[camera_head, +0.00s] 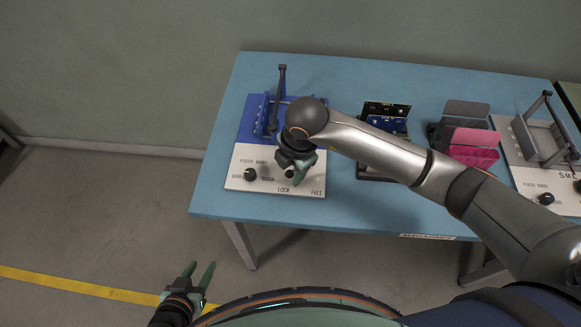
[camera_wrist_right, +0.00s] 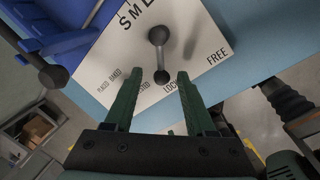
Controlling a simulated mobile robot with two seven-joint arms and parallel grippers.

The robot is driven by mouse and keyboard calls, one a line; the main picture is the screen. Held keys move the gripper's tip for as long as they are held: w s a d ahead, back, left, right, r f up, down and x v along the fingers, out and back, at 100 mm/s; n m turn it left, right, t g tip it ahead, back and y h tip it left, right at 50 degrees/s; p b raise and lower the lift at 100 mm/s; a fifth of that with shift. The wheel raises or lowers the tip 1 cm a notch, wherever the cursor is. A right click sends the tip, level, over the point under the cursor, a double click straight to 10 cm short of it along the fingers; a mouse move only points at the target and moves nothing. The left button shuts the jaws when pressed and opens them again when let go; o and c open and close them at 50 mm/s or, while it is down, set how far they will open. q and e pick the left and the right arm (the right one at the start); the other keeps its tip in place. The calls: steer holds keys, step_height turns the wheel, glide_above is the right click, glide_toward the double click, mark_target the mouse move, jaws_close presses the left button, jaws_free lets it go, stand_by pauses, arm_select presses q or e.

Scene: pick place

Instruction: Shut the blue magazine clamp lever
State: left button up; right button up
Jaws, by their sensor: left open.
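The blue magazine (camera_head: 254,125) stands at the left end of the table, behind a white panel (camera_head: 240,160) marked LOCK and FREE. In the right wrist view, a short grey lever (camera_wrist_right: 160,57) with rounded ends stands over the panel near these words. My right gripper (camera_head: 296,174) is over the panel's right part and hides some of it. In the right wrist view its green fingers are apart (camera_wrist_right: 157,84), with the lever's near end ahead of the gap; contact is not visible. My left gripper (camera_head: 201,269) is open and empty, low in front of the table.
A black knob (camera_head: 250,174) is on the panel's left part. A dark upright bar (camera_head: 281,85) rises at the blue magazine. A holder with a blue board (camera_head: 388,123), pink and grey pieces (camera_head: 473,147), and a grey magazine (camera_head: 548,140) stand rightward on the blue table (camera_head: 345,200).

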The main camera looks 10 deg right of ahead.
steer(key=shift+s, duration=0.1)
step_height(320, 180, up, 12)
steer(key=s+d, duration=0.1)
steer(key=s, duration=0.1)
steer(key=shift+r, duration=0.15)
stand_by(0.7)
